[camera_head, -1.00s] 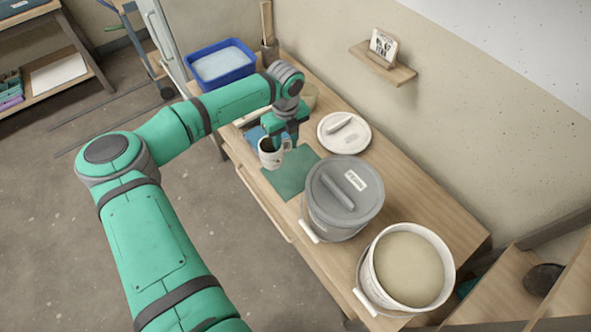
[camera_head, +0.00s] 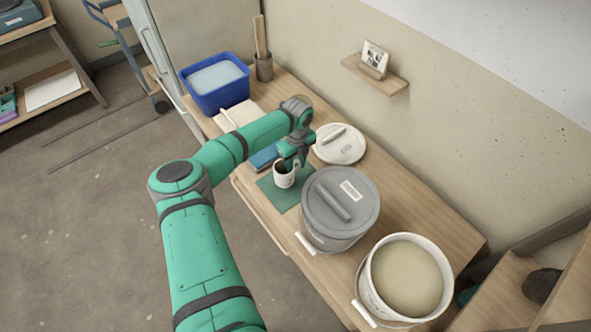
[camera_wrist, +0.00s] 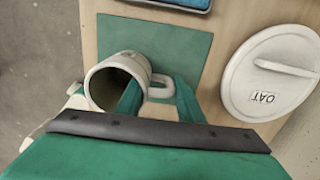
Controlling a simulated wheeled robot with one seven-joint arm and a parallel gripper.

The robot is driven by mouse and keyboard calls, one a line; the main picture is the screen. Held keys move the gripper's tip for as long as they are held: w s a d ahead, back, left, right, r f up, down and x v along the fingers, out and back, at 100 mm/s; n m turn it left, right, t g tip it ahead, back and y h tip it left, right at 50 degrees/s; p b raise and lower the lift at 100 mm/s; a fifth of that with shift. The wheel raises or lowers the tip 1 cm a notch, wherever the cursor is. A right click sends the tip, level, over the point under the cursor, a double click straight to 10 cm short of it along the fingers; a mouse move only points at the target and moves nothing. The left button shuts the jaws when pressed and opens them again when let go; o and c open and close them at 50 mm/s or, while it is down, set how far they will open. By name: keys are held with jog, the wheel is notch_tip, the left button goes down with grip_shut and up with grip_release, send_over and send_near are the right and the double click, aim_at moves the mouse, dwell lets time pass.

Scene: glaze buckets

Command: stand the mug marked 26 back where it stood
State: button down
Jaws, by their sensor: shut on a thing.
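A white mug (camera_head: 284,178) with a dark inside is upright or nearly so at the green mat (camera_head: 274,197) on the bench; I cannot tell whether it touches the mat. My gripper (camera_head: 293,165) is shut on the mug at its handle side. In the wrist view the mug (camera_wrist: 105,84) lies left of the fingers, with its handle (camera_wrist: 160,88) between them, over the green mat (camera_wrist: 185,50). My gripper's fingers (camera_wrist: 157,100) are partly hidden by the dark bar of the hand. The number 26 cannot be read.
A grey lidded bucket (camera_head: 338,208) stands just right of the mat. An open bucket of glaze (camera_head: 407,275) is farther right. A white lid (camera_head: 340,144) marked OAT in the wrist view, a blue object (camera_head: 263,157) and a blue tub (camera_head: 215,85) lie behind.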

aim_at(296, 169)
jog(key=shift+f, duration=1.4)
jog(key=shift+f, duration=0.15)
jog(key=c, duration=1.2)
grip_release()
